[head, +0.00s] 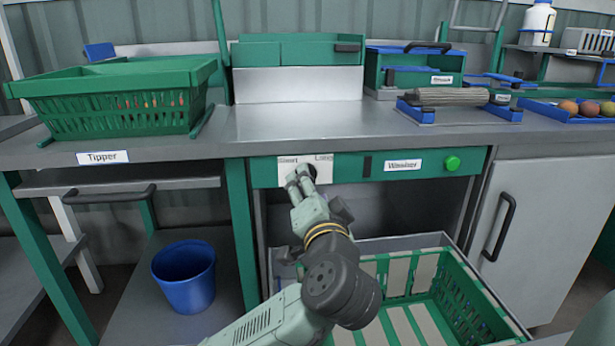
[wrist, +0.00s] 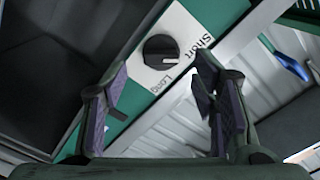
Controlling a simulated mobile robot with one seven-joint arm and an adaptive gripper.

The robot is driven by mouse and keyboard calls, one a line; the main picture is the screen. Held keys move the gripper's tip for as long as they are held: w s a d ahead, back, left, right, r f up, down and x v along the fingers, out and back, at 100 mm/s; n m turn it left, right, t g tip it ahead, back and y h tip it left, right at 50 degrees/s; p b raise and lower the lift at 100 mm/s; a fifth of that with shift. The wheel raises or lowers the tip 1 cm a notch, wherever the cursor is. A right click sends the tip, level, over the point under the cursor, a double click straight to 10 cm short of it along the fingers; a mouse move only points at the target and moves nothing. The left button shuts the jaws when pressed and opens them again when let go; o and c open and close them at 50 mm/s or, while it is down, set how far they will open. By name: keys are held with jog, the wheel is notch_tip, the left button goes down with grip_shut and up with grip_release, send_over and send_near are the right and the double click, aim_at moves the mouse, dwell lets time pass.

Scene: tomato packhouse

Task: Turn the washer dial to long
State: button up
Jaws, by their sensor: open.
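The washer dial is a black round knob (wrist: 160,48) on a white plate (wrist: 186,20), marked "Short" and "Long". In the wrist view "Short" is to the right of the knob and "Long" below it. A small pale mark shows on the knob's lower right; which label it points to is hard to tell. In the head view the plate (head: 288,162) is on the green washer panel (head: 265,173), and the knob is mostly hidden. My gripper (wrist: 160,74) is open, its fingers apart and empty, with the knob ahead of the gap. In the head view my gripper (head: 299,178) is close to the plate.
The panel also has a "Washer" label (head: 403,165) and a green button (head: 452,163). A green slatted crate (head: 478,290) is below the panel at right. A blue bucket (head: 184,277) is at lower left. A green basket (head: 115,110) stands on the counter (head: 270,122).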

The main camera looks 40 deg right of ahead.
jog(key=shift+x, duration=2.1)
jog(key=shift+a, duration=0.1)
jog(key=shift+c, duration=0.5)
jog(key=c, duration=1)
jog(key=shift+m, duration=0.3)
jog(key=shift+m+p, duration=1.1)
jog(key=shift+m, duration=6.6)
